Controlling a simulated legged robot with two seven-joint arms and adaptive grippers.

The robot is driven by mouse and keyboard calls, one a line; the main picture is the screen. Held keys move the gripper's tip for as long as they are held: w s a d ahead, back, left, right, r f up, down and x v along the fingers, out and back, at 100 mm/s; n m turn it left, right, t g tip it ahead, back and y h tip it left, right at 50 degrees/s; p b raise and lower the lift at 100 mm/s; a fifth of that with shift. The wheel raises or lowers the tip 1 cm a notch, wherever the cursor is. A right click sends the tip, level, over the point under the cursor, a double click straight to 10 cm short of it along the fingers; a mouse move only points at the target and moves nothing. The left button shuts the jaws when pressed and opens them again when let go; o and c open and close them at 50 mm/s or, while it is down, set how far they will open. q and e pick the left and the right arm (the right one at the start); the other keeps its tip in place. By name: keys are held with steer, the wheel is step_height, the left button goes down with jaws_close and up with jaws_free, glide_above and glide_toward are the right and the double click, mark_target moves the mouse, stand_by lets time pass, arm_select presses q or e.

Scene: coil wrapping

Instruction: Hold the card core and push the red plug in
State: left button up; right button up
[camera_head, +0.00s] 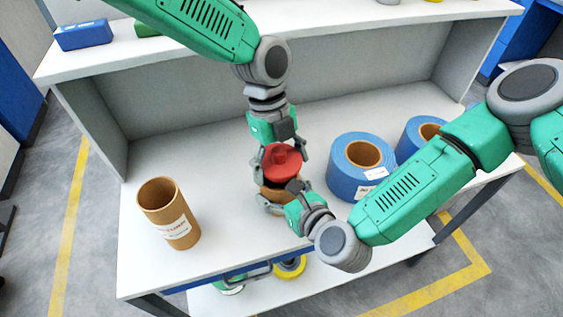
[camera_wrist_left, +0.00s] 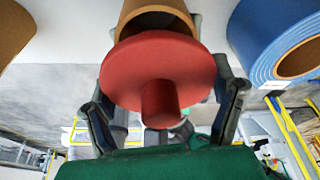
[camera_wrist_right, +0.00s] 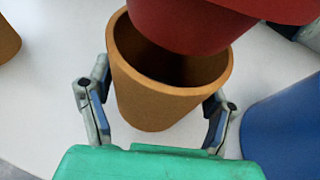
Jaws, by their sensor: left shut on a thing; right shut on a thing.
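The red plug (camera_head: 281,163) is a wide disc with a knob, mid-table in the head view. My left gripper (camera_head: 279,146) is shut on it from behind; the left wrist view shows the plug's flange and knob (camera_wrist_left: 161,100) between the fingers. A brown card core (camera_wrist_right: 155,98) stands upright and open-topped below the plug. My right gripper (camera_wrist_right: 157,110) is shut around its sides. In the right wrist view the plug (camera_wrist_right: 190,25) overlaps the far side of the core's mouth; I cannot tell whether its lower end is inside. The dark inside of the core still shows.
Another card core (camera_head: 172,222) with a label stands at the left of the white table (camera_head: 225,225). Blue tape coils (camera_head: 345,183) lie close on the right. A shelf (camera_head: 330,38) runs along the back. The table between the left core and my grippers is clear.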

arm_select(q)
steer(key=shift+f, duration=2.15)
steer(key=o, duration=1.2)
steer(key=v, duration=1.2)
steer(key=shift+f, duration=0.1)
arm_select(e)
steer(key=o, duration=1.3)
steer(key=shift+c, duration=0.2)
steer(key=shift+s, duration=0.1)
